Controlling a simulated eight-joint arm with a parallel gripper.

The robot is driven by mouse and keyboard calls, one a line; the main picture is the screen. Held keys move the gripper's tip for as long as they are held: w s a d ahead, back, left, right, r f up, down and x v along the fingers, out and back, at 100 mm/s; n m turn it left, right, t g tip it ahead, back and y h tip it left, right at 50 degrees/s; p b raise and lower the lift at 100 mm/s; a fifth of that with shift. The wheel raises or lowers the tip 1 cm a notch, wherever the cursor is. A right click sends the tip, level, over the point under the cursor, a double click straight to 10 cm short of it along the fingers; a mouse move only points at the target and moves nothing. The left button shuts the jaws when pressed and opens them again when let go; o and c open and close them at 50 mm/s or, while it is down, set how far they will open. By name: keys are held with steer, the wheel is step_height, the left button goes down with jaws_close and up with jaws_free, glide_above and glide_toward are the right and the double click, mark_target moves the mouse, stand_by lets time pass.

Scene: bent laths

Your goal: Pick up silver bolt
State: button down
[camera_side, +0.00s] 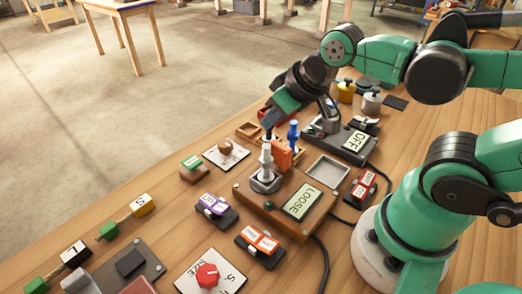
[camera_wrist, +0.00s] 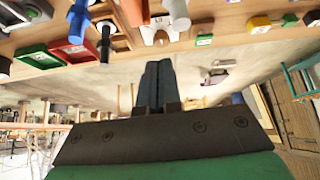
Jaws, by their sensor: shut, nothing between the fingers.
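The silver bolt (camera_side: 266,158) stands upright in a round grey base on a wooden box with a LOOSE display (camera_side: 302,202) in the side view. A blue bolt (camera_side: 293,134) stands just right of and behind it, with an orange block (camera_side: 282,156) between. My gripper (camera_side: 271,119) is up and behind the silver bolt, apart from it. In the wrist view my gripper's fingers (camera_wrist: 155,84) are together and empty. A pale bolt-like shape (camera_wrist: 178,12) shows at the top edge there; I cannot tell for certain whether it is the silver bolt.
A device with an OFF display (camera_side: 358,143) sits right of my gripper.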

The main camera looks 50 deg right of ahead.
steer(key=shift+d+r, duration=0.1)
steer(key=shift+d, duration=0.3)
steer(key=c, duration=0.7)
jaws_free()
steer(key=shift+o, duration=0.2)
